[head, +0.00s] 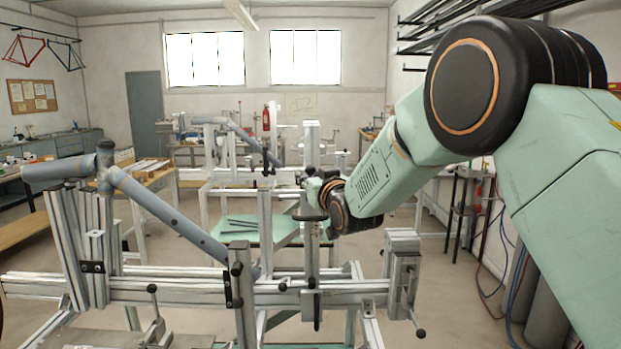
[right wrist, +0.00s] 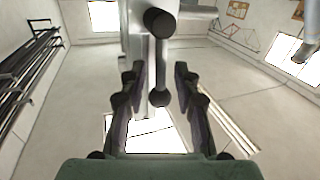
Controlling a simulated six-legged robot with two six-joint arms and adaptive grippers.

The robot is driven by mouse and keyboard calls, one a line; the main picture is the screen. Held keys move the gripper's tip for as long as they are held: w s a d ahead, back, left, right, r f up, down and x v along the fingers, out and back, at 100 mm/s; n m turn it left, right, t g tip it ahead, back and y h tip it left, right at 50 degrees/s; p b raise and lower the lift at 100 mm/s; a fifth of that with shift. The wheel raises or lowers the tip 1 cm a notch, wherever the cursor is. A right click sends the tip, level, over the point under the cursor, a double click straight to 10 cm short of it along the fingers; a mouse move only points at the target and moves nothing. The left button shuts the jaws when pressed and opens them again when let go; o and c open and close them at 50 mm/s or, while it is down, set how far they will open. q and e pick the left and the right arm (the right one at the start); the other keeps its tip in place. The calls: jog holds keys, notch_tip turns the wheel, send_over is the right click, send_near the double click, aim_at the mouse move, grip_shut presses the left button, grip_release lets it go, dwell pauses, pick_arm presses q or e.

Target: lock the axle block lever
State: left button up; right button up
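A grey lever (right wrist: 161,55) with a round black knob (right wrist: 159,97) runs between the fingers of my right gripper (right wrist: 154,88) in the right wrist view. The fingers stand open on both sides, with a gap to the lever on each. In the head view my right gripper (head: 311,203) is small and dark, at the upper part of an upright post (head: 311,258) on the jig. The arm comes in from the right. The lever itself is hard to make out there, and which block it belongs to is unclear. My left gripper is not in view.
A grey-blue frame tube (head: 180,222) slants across the jig's left side. The jig's long aluminium rail (head: 170,291) crosses in front. A right-hand clamp block (head: 402,262) has a low black-knobbed lever (head: 414,320). A green-topped table (head: 245,229) stands behind.

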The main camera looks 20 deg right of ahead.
jog(key=shift+d, duration=0.3)
jog(key=shift+c, duration=1.4)
jog(key=shift+w+a, duration=0.15)
jog(key=shift+a, duration=0.3)
grip_shut()
jog(key=shift+d, duration=0.25)
jog(key=shift+a, duration=0.1)
jog(key=shift+r, duration=0.1)
